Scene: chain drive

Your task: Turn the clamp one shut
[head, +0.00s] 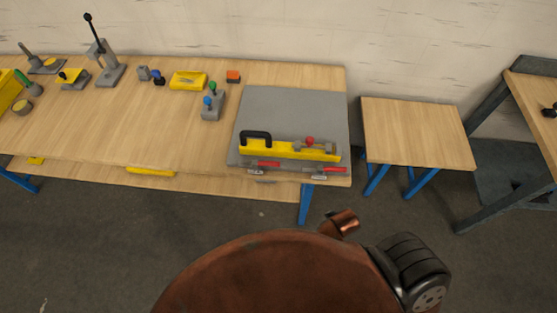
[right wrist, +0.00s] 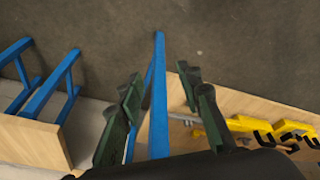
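Two small clamps with red handles sit at the front edge of the grey plate (head: 290,103) in the head view: a left clamp (head: 264,165) and a right clamp (head: 331,169). Both handles lie roughly flat and sideways. Nothing visible tells me which is clamp one, and their jaws are too small to read. A yellow bar (head: 268,150) with a black handle and a red knob lies just behind them. My right gripper (right wrist: 162,105) shows dark green fingers spread apart with nothing between them in its wrist view. My left gripper is out of view.
The wooden bench (head: 140,135) holds a lever press (head: 108,70), a yellow block (head: 188,81) and small knobbed parts. A stool (head: 415,130) stands right of it. A blue leg (right wrist: 159,90) shows behind my right fingers. Floor in front is clear.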

